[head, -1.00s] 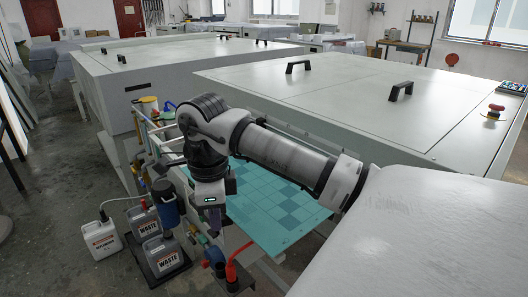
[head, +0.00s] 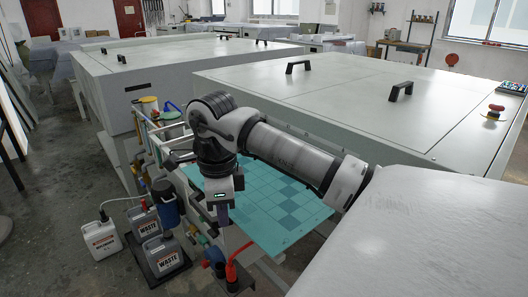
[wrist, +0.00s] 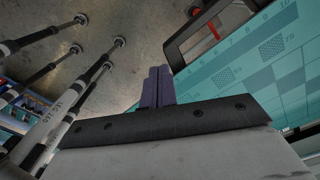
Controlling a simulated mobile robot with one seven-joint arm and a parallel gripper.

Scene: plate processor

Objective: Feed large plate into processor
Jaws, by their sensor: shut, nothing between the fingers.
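The large plate (head: 283,207), teal with a printed grid, lies flat in front of the right-hand grey processor (head: 345,95). In the wrist view the plate (wrist: 262,75) fills the right side, with numbers and checked patches. My gripper (head: 223,217) points down at the plate's left edge in the head view. Its two purple fingers (wrist: 158,84) are together with nothing between them. They appear beside the plate edge; I cannot tell whether they touch it. My arm hides part of the plate and the processor's front.
Waste canisters (head: 160,255) and a white jug (head: 101,240) stand on the floor at left. A red hose (head: 236,263) is below the plate's near corner. Tubes and bottles line a rack left of my gripper. A second grey machine (head: 150,70) is behind.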

